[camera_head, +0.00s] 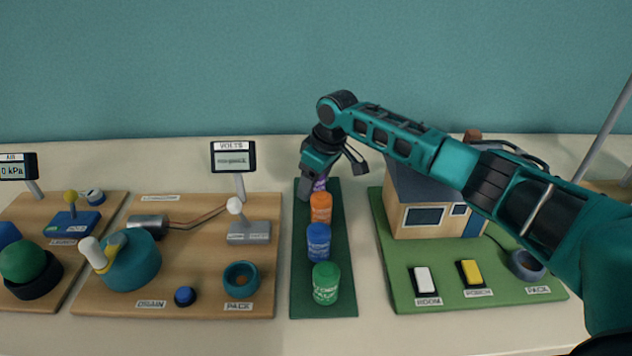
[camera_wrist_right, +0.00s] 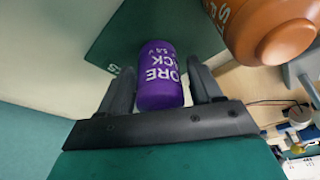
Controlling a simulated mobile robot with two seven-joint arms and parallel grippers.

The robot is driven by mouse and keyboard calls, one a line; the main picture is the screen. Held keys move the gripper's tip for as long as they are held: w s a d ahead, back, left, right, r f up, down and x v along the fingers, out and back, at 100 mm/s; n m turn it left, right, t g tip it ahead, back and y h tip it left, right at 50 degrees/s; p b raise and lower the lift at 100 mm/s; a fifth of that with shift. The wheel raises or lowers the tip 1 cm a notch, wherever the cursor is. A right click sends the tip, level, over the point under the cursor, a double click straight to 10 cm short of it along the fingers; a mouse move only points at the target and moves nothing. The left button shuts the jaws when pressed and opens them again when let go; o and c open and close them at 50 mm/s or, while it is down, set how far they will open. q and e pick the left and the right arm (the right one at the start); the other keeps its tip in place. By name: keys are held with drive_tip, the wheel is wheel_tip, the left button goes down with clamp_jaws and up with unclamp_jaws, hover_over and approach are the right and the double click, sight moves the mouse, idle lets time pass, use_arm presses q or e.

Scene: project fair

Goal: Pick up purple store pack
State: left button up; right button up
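The purple store pack (camera_head: 320,185) stands at the far end of the dark green strip (camera_head: 341,300), mostly hidden behind my right gripper in the head view. In the right wrist view the purple pack (camera_wrist_right: 160,72) shows clearly, with white lettering. My right gripper (camera_head: 324,180) points down over it. In the wrist view its two fingers (camera_wrist_right: 160,90) stand either side of the pack, apart, with a narrow gap seen at the right finger. My left gripper is not in view.
An orange pack (camera_head: 321,208) stands close beside the purple one, then a blue pack (camera_head: 318,242) and a green pack (camera_head: 326,283). A model house (camera_head: 425,215) on a green board is to the right, under my arm. A wooden board (camera_head: 190,290) with devices is left.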

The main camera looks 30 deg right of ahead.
drive_tip(key=c, duration=0.9)
drive_tip(key=shift+r, duration=0.1)
